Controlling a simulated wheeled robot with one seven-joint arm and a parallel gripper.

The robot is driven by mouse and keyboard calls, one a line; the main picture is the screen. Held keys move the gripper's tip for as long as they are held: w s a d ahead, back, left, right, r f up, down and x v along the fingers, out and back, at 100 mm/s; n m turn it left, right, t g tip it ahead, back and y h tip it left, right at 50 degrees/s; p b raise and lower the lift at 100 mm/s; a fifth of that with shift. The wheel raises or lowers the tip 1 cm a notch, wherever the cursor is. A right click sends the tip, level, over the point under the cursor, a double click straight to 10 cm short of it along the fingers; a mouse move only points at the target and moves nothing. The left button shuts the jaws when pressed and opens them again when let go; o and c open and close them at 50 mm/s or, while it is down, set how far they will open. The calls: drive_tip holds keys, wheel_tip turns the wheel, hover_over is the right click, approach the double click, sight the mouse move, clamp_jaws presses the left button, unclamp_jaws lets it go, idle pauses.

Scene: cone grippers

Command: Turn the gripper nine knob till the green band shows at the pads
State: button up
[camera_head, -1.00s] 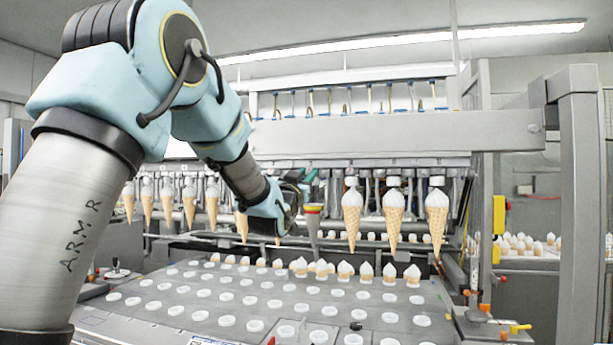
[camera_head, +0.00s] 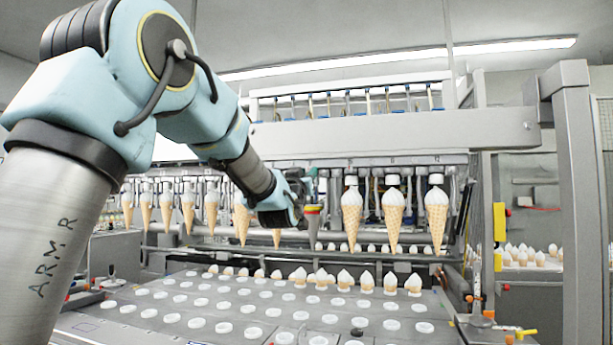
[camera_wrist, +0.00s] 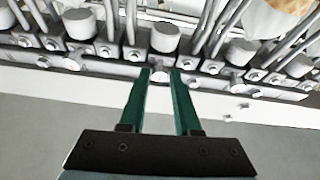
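My gripper (camera_wrist: 160,74) shows two dark green fingers in the wrist view, with a clear gap and nothing between them. The fingertips are at a metal rail carrying a row of grey cylindrical knobs. One knob (camera_wrist: 165,38) is just beyond the tips; I cannot tell whether they touch the rail. In the head view, a grey tapered piece (camera_head: 313,225) with a coloured band (camera_head: 313,209) hangs beside my wrist, in the row of hanging cones. The band shows red and yellow-green, too small to read surely. My fingers are largely hidden there. I cannot tell which knob is number nine.
Filled cones (camera_head: 393,212) hang along the machine on both sides of my wrist. Below is a tray plate (camera_head: 250,300) with round white cups and a row of upright cones. A steel post (camera_head: 577,200) stands at the right.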

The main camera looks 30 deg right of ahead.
drive_tip(key=o, duration=0.3)
drive_tip(key=shift+o, duration=0.2)
drive_tip(key=b+v, duration=0.5)
drive_tip(key=v, duration=0.5)
drive_tip(key=shift+s+a, duration=0.25)
drive_tip(key=shift+s, duration=0.05)
drive_tip(key=shift+f, duration=0.1)
